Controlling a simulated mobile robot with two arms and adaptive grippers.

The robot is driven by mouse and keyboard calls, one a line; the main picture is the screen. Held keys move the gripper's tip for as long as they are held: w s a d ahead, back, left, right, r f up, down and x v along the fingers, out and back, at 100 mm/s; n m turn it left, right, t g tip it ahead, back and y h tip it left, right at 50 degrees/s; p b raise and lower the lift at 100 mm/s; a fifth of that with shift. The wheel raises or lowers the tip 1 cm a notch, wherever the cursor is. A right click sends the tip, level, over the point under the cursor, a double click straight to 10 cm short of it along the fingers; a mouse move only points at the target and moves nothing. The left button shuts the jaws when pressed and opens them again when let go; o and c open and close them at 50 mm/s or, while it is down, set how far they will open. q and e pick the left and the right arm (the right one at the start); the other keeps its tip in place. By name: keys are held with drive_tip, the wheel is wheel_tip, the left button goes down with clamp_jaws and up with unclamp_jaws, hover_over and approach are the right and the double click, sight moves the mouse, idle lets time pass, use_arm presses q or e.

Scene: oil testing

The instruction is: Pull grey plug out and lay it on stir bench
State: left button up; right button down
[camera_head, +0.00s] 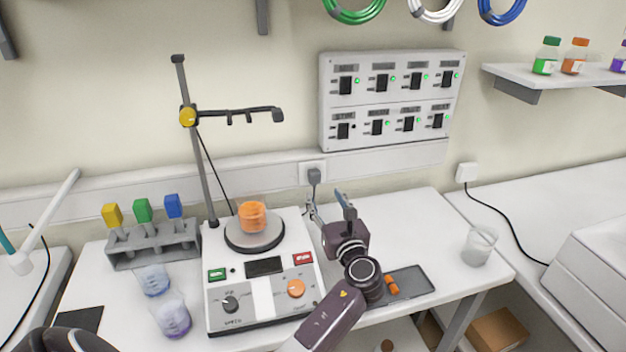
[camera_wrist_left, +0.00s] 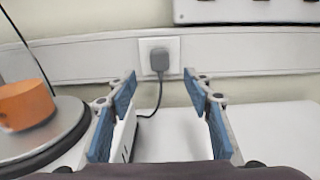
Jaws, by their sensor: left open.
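The grey plug (camera_head: 314,176) sits in the white wall socket (camera_head: 304,171) above the back of the bench. In the left wrist view the plug (camera_wrist_left: 160,61) is between the blue finger pads but farther off, with its dark cable hanging down to the left. My left gripper (camera_head: 328,204) is open and empty, just in front of and below the plug, apart from it. Its pads also show in the left wrist view (camera_wrist_left: 161,95). The white stir bench (camera_head: 408,222) lies under the gripper. My right gripper is not clearly seen.
The stirrer (camera_head: 264,267) with an orange beaker (camera_head: 252,216) stands left of my left gripper. A clamp stand (camera_head: 196,150) rises behind it. A dark tray (camera_head: 411,279) and a glass beaker (camera_head: 478,246) are at the right. The bench back right is clear.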

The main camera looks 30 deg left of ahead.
sight(316, 179)
use_arm(q)
drive_tip(key=b+x, duration=0.3)
drive_tip(key=x, duration=0.2)
drive_tip(key=shift+f, duration=0.1)
drive_tip(key=shift+x, duration=1.1)
drive_tip(key=shift+w+a, duration=0.4)
drive_tip(key=shift+a, duration=0.1)
drive_tip(key=shift+w+a, duration=0.15)
drive_tip(key=shift+r+p, duration=0.25)
drive_tip(key=shift+p, duration=0.3)
